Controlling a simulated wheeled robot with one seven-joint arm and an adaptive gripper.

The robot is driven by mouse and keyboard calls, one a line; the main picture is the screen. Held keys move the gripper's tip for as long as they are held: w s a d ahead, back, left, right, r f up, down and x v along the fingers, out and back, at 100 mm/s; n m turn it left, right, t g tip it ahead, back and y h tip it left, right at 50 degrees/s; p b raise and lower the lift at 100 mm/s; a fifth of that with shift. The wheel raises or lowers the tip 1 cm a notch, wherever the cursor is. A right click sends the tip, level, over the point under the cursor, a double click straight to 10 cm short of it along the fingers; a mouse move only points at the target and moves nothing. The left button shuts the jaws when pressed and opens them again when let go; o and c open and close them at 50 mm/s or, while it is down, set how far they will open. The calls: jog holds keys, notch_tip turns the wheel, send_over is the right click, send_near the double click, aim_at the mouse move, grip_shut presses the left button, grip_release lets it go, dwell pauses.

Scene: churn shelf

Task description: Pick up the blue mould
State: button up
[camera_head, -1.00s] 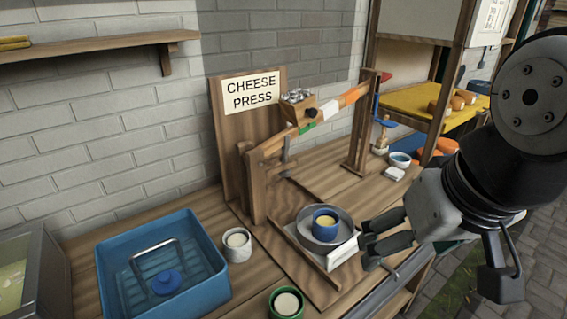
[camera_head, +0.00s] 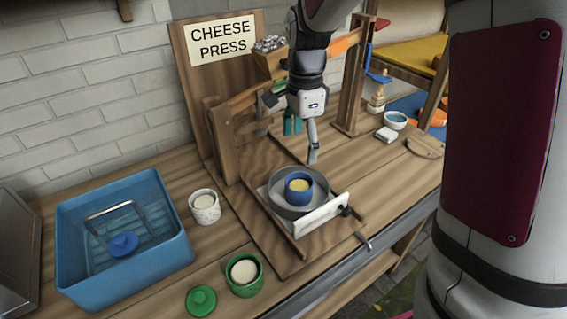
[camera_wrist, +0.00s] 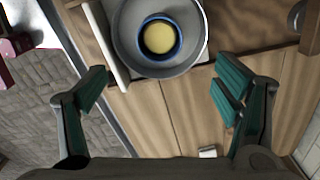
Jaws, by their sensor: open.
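The blue mould (camera_head: 299,188) is a small round cup with a pale yellow filling. It stands upright in a grey round pan (camera_head: 318,205) on the white-fronted tray of the cheese press. The mould also shows at the top of the wrist view (camera_wrist: 160,38), inside the pan. My gripper (camera_head: 302,140) is open and empty, above and behind the pan in the head view. In the wrist view its two fingers (camera_wrist: 160,92) are spread wide with bare wood between them, and the mould lies beyond the fingertips.
The wooden press frame (camera_head: 222,130) with its lever stands close behind my gripper. A blue tub (camera_head: 160,265) holds a blue lid and a wire handle. A speckled cup (camera_head: 205,207), a green mould (camera_head: 245,283) and a green lid (camera_head: 201,301) stand nearby.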

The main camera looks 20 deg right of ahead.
send_over(299, 186)
jog(key=f, duration=0.9)
jog(key=shift+w, duration=0.3)
jog(key=shift+s+f, duration=0.15)
jog(key=shift+f, duration=1.2)
jog(key=shift+s+f, duration=0.1)
jog(key=shift+f, duration=1.25)
jog(key=c, duration=1.2)
